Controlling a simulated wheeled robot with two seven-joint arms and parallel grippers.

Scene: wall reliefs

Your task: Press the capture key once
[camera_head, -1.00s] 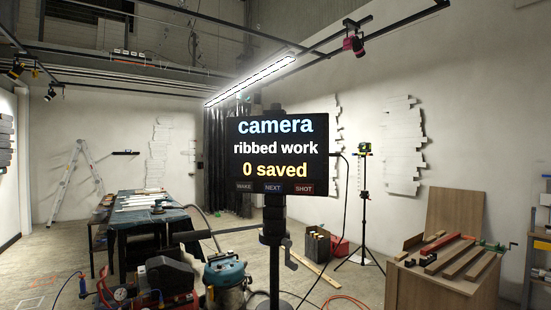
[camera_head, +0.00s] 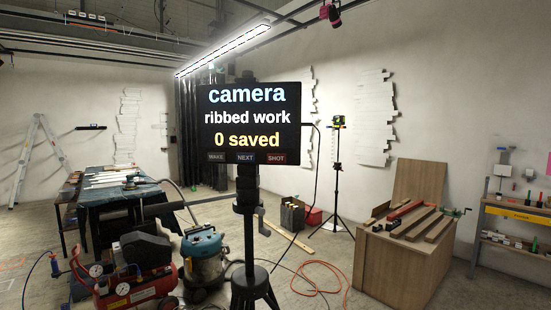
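A black screen (camera_head: 249,140) on a stand faces me near the middle of the head view. It reads "camera", "ribbed work" and "0 saved". Along its lower edge are three small keys: a grey "WAKE" key (camera_head: 216,157), a blue "NEXT" key (camera_head: 246,157) and a red "SHOT" key (camera_head: 276,158). No key is labelled "capture". The dark stand (camera_head: 250,220) holds the screen upright. Neither of my grippers shows in the view.
A red compressor (camera_head: 125,285) and a vacuum (camera_head: 203,260) stand left of the stand. A covered table (camera_head: 115,195) is further left. A wooden bench (camera_head: 400,265) and a tripod (camera_head: 337,180) stand to the right. A red hose (camera_head: 322,280) lies on the floor.

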